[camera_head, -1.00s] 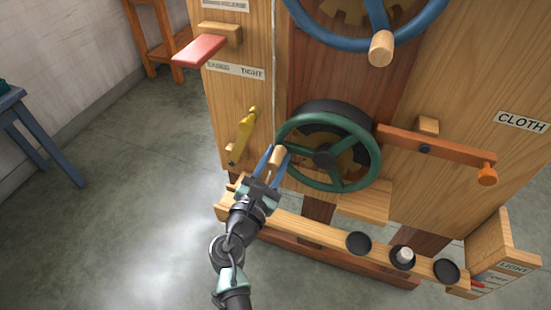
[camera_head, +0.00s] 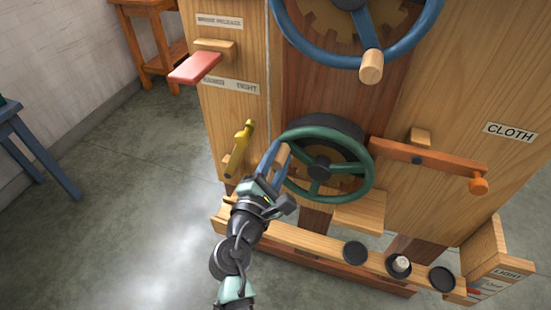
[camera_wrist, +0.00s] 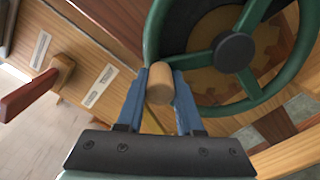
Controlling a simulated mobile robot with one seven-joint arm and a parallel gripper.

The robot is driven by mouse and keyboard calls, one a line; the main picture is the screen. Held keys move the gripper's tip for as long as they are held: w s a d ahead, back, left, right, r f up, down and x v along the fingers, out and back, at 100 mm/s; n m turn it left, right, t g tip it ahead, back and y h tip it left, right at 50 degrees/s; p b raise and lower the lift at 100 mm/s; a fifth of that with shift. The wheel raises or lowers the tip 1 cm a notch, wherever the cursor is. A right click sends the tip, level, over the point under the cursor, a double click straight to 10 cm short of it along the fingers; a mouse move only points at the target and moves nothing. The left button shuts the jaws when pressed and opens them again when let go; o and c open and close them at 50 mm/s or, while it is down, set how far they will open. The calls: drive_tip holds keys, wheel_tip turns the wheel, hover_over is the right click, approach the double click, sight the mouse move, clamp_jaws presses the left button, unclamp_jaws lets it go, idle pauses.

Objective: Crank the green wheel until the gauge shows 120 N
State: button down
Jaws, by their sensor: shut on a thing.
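The green wheel (camera_head: 352,150) is mounted low on the wooden machine's front, with a dark hub and spokes; it fills the upper right of the wrist view (camera_wrist: 237,95). Its wooden crank knob (camera_wrist: 159,83) stands at the rim's left side. My gripper (camera_head: 276,158) has its blue fingers on either side of this knob and is shut on it. In the wrist view the knob sits between the fingertips. I cannot make out a gauge or its reading in these frames.
A blue wheel (camera_head: 292,29) with a wooden knob (camera_head: 371,67) is above. An orange lever (camera_head: 440,163) is to the right, a yellow lever (camera_head: 240,147) and red lever (camera_head: 195,67) to the left. A rail with black discs (camera_head: 355,252) runs below.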

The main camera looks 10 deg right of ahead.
drive_tip(key=shift+d+r, duration=0.15)
drive_tip(key=shift+r, duration=0.15)
drive_tip(key=c, duration=0.5)
unclamp_jaws()
drive_tip(key=shift+s, duration=0.1)
drive_tip(key=shift+c, duration=0.2)
drive_tip(key=shift+f, duration=0.1)
drive_tip(key=shift+s+a, duration=0.3)
drive_tip(key=shift+s, duration=0.15)
drive_tip(key=v, duration=1.2)
drive_tip(key=shift+w, duration=0.1)
